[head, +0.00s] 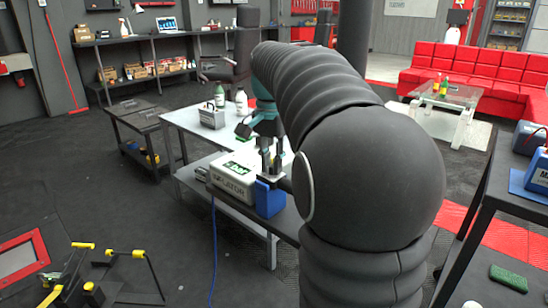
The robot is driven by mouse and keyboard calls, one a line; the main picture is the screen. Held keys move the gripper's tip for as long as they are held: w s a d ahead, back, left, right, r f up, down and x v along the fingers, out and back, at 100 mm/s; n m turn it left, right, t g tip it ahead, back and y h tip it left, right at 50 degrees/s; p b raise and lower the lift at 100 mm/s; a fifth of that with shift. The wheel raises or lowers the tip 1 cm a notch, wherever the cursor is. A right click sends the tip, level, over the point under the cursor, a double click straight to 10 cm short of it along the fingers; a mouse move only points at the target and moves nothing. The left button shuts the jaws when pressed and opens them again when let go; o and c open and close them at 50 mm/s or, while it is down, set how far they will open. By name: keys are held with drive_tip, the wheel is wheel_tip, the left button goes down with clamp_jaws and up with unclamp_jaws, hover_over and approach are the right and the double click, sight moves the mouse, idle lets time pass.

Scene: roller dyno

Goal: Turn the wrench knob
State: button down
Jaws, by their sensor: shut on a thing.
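My gripper (271,163) points down at the right end of a white box-shaped device (232,176) with a green-lit screen and partly readable lettering. The device sits on a light-topped metal table (196,122). My gripper's dark fingers are close together, shut on a small part that I take to be the wrench knob. The knob is too small and too covered by the fingers to make out its shape or angle. A blue block (270,198) stands at the device's right end, just below the fingers. My arm hides much of the table's right side.
A grey metal case (212,117) and bottles (241,102) stand at the table's back. A blue cable (213,250) hangs to the floor. A dark bench (139,121) is left. A dark table (507,190) with a blue-based device is right. Yellow-black stands (125,277) lie front left.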

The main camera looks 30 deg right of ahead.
sight(271, 167)
idle(0.4)
drive_tip(key=c, duration=1.1)
unclamp_jaws()
drive_tip(key=shift+o, duration=0.2)
wheel_tip(271, 167, up, 12)
drive_tip(key=shift+w, duration=0.1)
drive_tip(key=s+a+f+n+t, duration=0.3)
drive_tip(key=s+a+f+n, duration=0.4)
drive_tip(key=s+a+f, duration=0.3)
drive_tip(key=s+a+f+n+t, duration=0.1)
drive_tip(key=s+a+f+n, duration=0.1)
drive_tip(key=s+f, duration=0.3)
drive_tip(key=s+a+f+n+t, duration=0.1)
drive_tip(key=s+a+f+n, duration=0.2)
drive_tip(key=s+f, duration=0.3)
wheel_tip(271, 167, down, 2)
drive_tip(key=shift+s+f+t, duration=0.2)
drive_tip(key=shift+f+t, duration=0.05)
drive_tip(key=shift+t, duration=0.05)
